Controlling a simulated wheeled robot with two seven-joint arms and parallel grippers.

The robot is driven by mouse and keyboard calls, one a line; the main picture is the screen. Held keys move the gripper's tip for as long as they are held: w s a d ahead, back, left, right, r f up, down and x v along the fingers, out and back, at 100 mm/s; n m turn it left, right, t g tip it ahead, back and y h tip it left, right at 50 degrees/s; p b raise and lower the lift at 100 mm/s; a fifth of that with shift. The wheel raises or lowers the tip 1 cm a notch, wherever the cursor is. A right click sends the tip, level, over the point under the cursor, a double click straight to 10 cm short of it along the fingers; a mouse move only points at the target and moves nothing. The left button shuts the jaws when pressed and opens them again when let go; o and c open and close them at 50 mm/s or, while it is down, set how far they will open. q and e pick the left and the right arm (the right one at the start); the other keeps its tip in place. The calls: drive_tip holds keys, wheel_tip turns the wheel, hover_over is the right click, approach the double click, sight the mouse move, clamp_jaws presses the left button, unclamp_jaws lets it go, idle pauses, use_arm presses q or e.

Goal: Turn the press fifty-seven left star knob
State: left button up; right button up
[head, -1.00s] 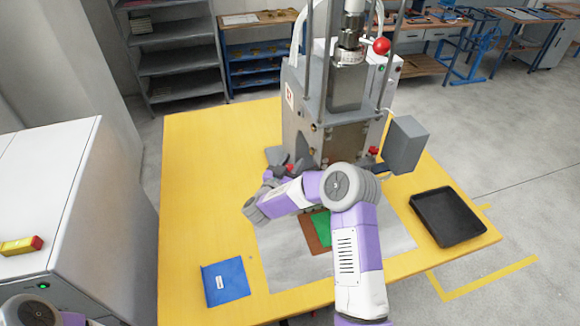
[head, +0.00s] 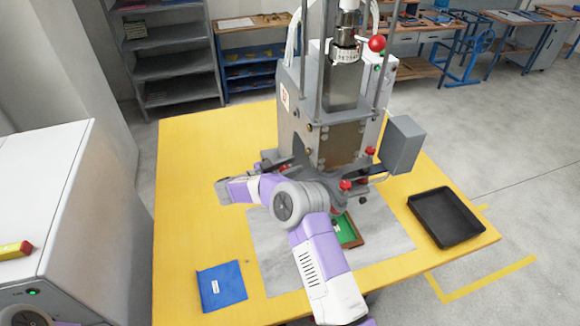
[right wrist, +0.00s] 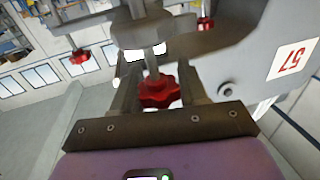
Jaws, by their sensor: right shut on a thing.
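The press (head: 325,120) stands at the back of the yellow table. In the right wrist view its plate (right wrist: 292,60) bears the number 57. A red star knob (right wrist: 160,92) sits between the fingers of my right gripper (right wrist: 158,90), which is shut on it. In the head view this gripper (head: 282,168) is at the left side of the press base, with the knob mostly hidden there. Of my left arm, only a part shows at the lower left; its gripper is out of view.
Other red knobs (head: 345,185) sit on the press's right side, and a red ball (head: 377,43) is higher up. A green and brown fixture (head: 347,232) lies in front. A black tray (head: 446,217) stands right, a blue folder (head: 222,286) front left.

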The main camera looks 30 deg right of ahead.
idle(0.4)
drive_tip(key=o, duration=0.9)
drive_tip(key=shift+d, duration=0.1)
drive_tip(key=shift+o, duration=0.2)
drive_tip(key=a, duration=0.7)
drive_tip(key=shift+a, duration=0.3)
drive_tip(key=shift+w, duration=0.1)
